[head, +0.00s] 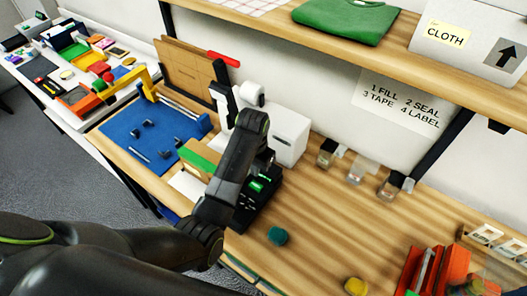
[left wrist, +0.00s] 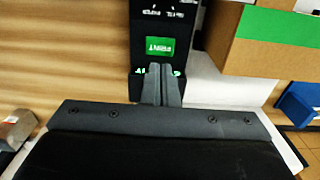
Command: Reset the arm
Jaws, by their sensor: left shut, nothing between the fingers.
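My left arm comes in from the left in the head view and reaches over the wooden bench (head: 325,230). My left gripper (left wrist: 161,85) is shut, its two dark fingers together and empty in the left wrist view. The fingertips overlap a black device (left wrist: 160,22) with a green PRINT button (left wrist: 160,49); I cannot tell whether they touch it. In the head view the black device (head: 258,198) is partly hidden behind my arm. My right gripper is not in view.
A white box (head: 290,135) stands behind the device. A cardboard box with a green top (head: 200,157) and a blue mat (head: 135,135) lie left. A teal object (head: 278,236) and yellow object (head: 356,286) sit in front.

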